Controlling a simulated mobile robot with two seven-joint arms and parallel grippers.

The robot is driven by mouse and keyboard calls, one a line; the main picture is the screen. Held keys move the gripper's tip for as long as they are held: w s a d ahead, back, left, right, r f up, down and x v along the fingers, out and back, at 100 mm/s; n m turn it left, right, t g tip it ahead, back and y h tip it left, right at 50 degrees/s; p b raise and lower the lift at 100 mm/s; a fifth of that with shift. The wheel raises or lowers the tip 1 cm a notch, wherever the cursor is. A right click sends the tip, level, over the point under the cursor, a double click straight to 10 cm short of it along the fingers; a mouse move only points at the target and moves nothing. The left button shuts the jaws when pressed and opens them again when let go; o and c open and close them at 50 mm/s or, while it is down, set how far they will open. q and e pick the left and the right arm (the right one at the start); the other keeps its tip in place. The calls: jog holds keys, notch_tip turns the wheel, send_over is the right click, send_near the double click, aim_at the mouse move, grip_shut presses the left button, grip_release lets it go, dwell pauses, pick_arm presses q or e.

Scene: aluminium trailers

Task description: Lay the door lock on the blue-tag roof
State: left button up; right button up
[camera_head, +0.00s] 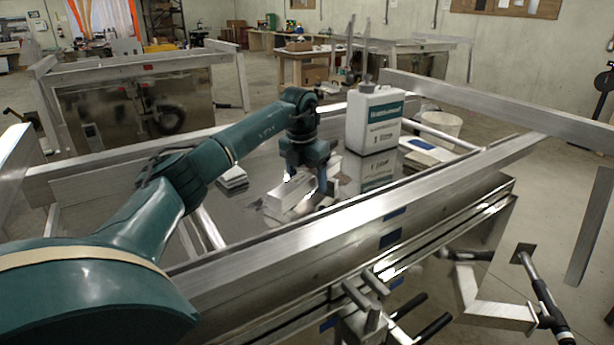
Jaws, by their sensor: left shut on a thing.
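My left gripper (308,187) is over the shiny roof (245,215) of the nearest trailer, fingers pointing down. It is shut on a pale metallic block (288,197), seemingly the door lock; the fingers partly hide it. The block is low over the roof, and I cannot tell whether it touches it. Blue tags (390,239) mark this trailer's near side rail. My right gripper is not in view.
A white jug (374,132) stands on the same roof, right of my gripper. A small stack of flat pieces (233,178) lies to its left. A raised metal rail (360,222) edges the roof. Other trailers (135,105) stand behind.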

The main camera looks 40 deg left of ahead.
aim_at(303, 175)
pick_arm(q)
jog(key=shift+r, duration=0.1)
jog(key=o, duration=1.5)
jog(key=r, duration=0.4)
jog(key=s+r+b, duration=0.1)
jog(key=r, duration=0.7)
jog(key=shift+s+d+b, duration=0.15)
jog(key=shift+s+b, duration=0.15)
jog(key=shift+s, duration=0.1)
jog(key=shift+f, duration=0.1)
